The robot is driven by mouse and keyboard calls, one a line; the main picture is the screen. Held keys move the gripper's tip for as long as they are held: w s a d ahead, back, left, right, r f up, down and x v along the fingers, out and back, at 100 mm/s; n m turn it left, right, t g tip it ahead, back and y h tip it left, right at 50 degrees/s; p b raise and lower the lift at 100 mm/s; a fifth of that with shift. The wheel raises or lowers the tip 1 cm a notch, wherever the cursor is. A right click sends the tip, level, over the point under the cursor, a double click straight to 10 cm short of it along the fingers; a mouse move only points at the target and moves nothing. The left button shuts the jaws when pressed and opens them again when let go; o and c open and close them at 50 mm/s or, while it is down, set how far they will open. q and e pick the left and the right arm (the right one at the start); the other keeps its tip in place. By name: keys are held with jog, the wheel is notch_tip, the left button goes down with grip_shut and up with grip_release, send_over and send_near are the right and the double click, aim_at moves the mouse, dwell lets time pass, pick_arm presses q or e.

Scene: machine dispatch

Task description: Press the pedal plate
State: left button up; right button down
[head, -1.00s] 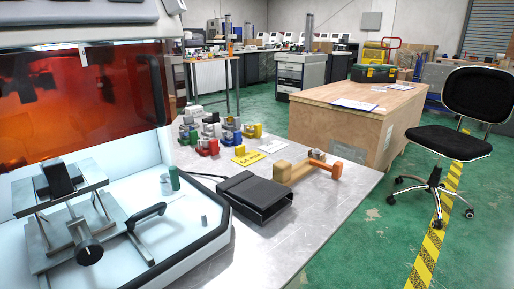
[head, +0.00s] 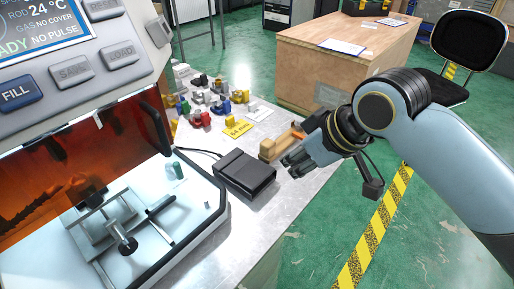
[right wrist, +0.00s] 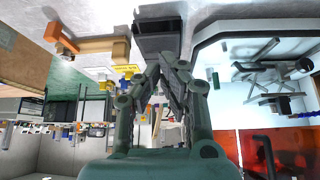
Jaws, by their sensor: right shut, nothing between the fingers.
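The black pedal (head: 245,174) lies on the grey metal tabletop, with a cable running off its far left side. Its broad dark plate faces up. In the right wrist view the pedal (right wrist: 160,37) appears upside down just beyond the fingertips. My right gripper (head: 291,164) is shut and empty. In the head view it is to the right of the pedal, in front of a wooden block, and looks to be above the tabletop and apart from the pedal. My left gripper is not in view.
A machine with an orange window and a white tray area (head: 205,235) stands left of the pedal. A wooden block (head: 268,150) with an orange handle lies behind it. Several coloured fixtures (head: 202,118) and a yellow sign (head: 238,128) stand farther back. The tabletop's right edge is close.

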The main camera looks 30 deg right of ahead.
jog(key=w+r+t+y, duration=0.1)
jog(key=w+r, duration=0.1)
jog(key=w, duration=0.3)
jog(key=shift+w+r+n, duration=0.2)
jog(key=shift+r+n, duration=0.2)
send_over(247, 168)
jog(key=s, duration=0.3)
jog(key=f, duration=0.5)
jog(key=d+f, duration=0.1)
jog(key=f, duration=0.1)
jog(key=shift+w+f, duration=0.15)
jog(key=shift+f, duration=0.15)
notch_tip(247, 168, down, 3)
jog(key=shift+r, duration=0.2)
jog(key=shift+f, duration=0.85)
